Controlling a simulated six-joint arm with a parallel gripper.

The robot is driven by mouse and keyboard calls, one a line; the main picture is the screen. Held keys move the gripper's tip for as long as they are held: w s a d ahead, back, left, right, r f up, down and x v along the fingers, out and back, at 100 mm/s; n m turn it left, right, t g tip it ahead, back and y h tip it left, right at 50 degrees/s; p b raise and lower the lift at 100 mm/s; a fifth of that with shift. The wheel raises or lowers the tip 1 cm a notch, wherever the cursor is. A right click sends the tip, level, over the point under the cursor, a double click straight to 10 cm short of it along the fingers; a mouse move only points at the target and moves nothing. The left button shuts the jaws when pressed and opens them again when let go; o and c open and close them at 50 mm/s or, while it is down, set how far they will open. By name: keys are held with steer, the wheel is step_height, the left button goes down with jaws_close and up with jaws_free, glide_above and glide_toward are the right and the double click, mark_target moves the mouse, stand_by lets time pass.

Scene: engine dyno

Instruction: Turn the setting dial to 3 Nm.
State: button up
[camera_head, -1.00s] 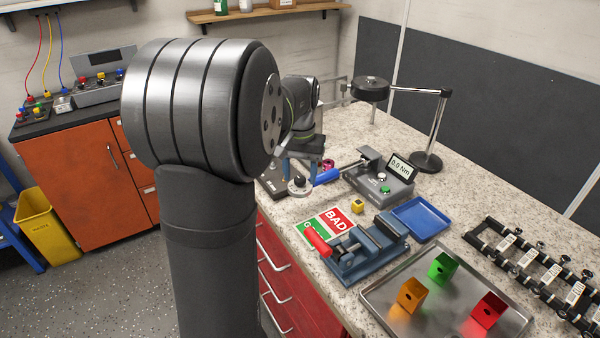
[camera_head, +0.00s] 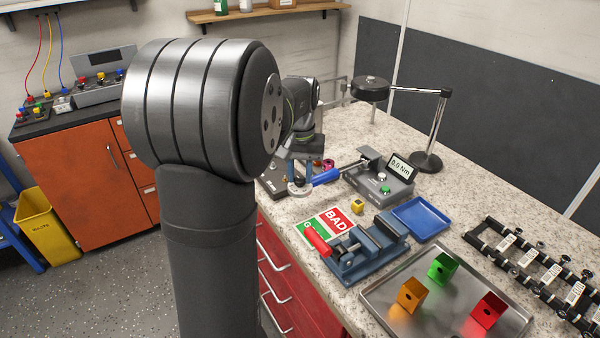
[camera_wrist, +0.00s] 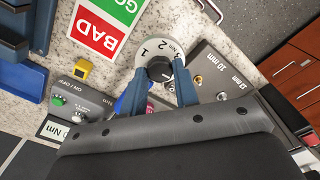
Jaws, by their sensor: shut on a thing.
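The setting dial (camera_wrist: 160,50) is a white disc with the numbers 1 and 2 and a black knob (camera_wrist: 159,69) at its centre. In the wrist view my gripper (camera_wrist: 161,79) has its blue fingers shut on the knob. The digits near the fingers are partly hidden, and I cannot tell the exact setting. In the head view the dial (camera_head: 300,190) shows under my gripper (camera_head: 299,180), beside the blue handle (camera_head: 326,177) of a tool reaching to the grey tester. The tester's display (camera_head: 400,166) reads 0.0 Nm.
The grey tester (camera_head: 378,190) stands right of the dial. A dark plate with 10 mm and 13 mm labels (camera_wrist: 215,75) lies close by. A GOOD/BAD card (camera_head: 327,224), a yellow cube (camera_head: 357,206), a vise (camera_head: 365,250) and a blue tray (camera_head: 420,230) lie nearer the front.

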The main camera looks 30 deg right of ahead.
mark_target(300, 178)
steer(key=n, duration=1)
steer(key=shift+n, duration=0.3)
stand_by(0.4)
steer(key=o, duration=1)
steer(key=shift+c, duration=0.2)
step_height(300, 178, up, 18)
steer(key=shift+f, duration=0.25)
